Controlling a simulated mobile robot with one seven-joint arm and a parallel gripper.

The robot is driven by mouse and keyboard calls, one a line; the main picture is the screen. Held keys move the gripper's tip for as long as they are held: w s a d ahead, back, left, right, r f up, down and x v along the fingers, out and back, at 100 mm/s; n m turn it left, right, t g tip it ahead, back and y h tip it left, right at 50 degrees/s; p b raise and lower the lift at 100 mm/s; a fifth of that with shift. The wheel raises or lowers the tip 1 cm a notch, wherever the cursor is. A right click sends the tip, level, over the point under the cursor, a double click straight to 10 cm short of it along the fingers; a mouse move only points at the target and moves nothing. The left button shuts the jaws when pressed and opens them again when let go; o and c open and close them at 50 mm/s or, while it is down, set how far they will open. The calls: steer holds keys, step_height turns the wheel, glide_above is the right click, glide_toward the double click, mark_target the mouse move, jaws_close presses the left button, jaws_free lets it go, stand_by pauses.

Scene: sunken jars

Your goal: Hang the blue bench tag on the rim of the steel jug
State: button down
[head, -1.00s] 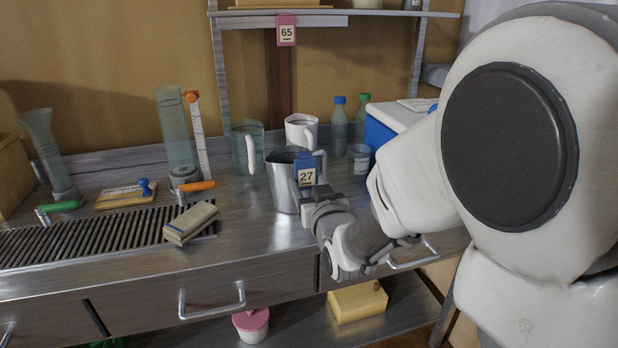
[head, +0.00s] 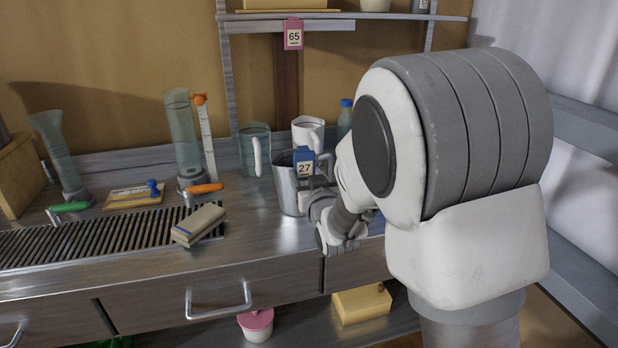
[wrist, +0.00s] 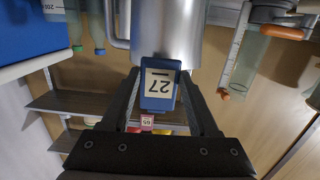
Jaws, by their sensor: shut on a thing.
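The blue bench tag (head: 304,163), marked 27, is held in my gripper (head: 317,190). In the wrist view the tag (wrist: 159,90) is upside down between the two fingers of my gripper (wrist: 162,84). The steel jug (head: 285,190) stands upright on the bench, with its handle towards the right. The tag overlaps the jug's right front side and rim in the head view. In the wrist view the jug (wrist: 168,30) is just beyond the tag, which overlaps the rim edge. I cannot tell whether they touch. My gripper hides part of the jug's right side.
A glass jug (head: 255,150) and a white jug (head: 308,132) stand close behind. A blue-capped bottle (head: 344,122) is at the right. A pink tag (head: 293,35) marked 65 hangs from the shelf.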

mark_target(302, 184)
steer(key=shift+w+a, duration=0.2)
steer(key=shift+w, duration=0.4)
steer(key=shift+w+f, duration=0.25)
steer(key=shift+f+b, duration=0.75)
steer(key=shift+b, duration=0.2)
steer(key=shift+s+b, duration=0.1)
steer(key=shift+b, duration=0.3)
steer(key=shift+f+b, duration=1.45)
stand_by(1.1)
steer(key=shift+c, duration=0.3)
jaws_free()
